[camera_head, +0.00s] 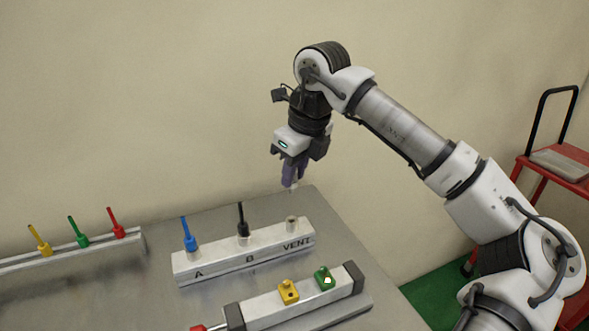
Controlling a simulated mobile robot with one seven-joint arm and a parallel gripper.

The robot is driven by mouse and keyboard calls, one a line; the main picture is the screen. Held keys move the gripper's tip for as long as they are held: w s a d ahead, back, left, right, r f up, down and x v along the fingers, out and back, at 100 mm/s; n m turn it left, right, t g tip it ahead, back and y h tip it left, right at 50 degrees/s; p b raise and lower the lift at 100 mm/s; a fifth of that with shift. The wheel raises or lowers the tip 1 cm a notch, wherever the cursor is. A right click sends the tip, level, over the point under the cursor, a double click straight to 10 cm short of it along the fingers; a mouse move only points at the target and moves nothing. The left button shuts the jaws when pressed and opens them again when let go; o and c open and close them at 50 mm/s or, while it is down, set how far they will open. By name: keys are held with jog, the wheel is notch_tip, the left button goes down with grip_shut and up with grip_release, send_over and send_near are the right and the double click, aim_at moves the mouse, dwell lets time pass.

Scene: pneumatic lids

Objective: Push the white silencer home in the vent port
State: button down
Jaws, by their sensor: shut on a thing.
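My gripper (291,178) is shut and points down above the back right of the bench. A small pale tip, the white silencer (293,187), shows just below its fingers; the rest of it is hidden between them. The vent port (292,223) is a short metallic stub on top of the pale block (222,263), above the label VENT. The silencer is above the port and apart from it, with a clear gap. A blue plug (190,242) stands at A and a black-stemmed plug (242,224) stands at B on the same block.
A cylinder (262,311) with a yellow fitting (288,291) and a green fitting (325,278) lies in front of the block. A rail (66,257) with yellow, green and red plugs stands at left. A red cart (563,160) is at far right, off the bench.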

jog(key=shift+f, duration=0.1)
jog(key=shift+f+b, duration=2.45)
jog(key=shift+f, duration=0.4)
jog(key=shift+f+b, duration=1.6)
jog(key=shift+b, duration=0.05)
jog(key=c, duration=1.2)
grip_release()
jog(key=shift+o, duration=0.2)
jog(key=shift+r, duration=0.15)
jog(key=p+v, duration=0.4)
jog(key=v, duration=0.2)
jog(key=shift+r, duration=0.4)
jog(key=shift+s+d, duration=0.1)
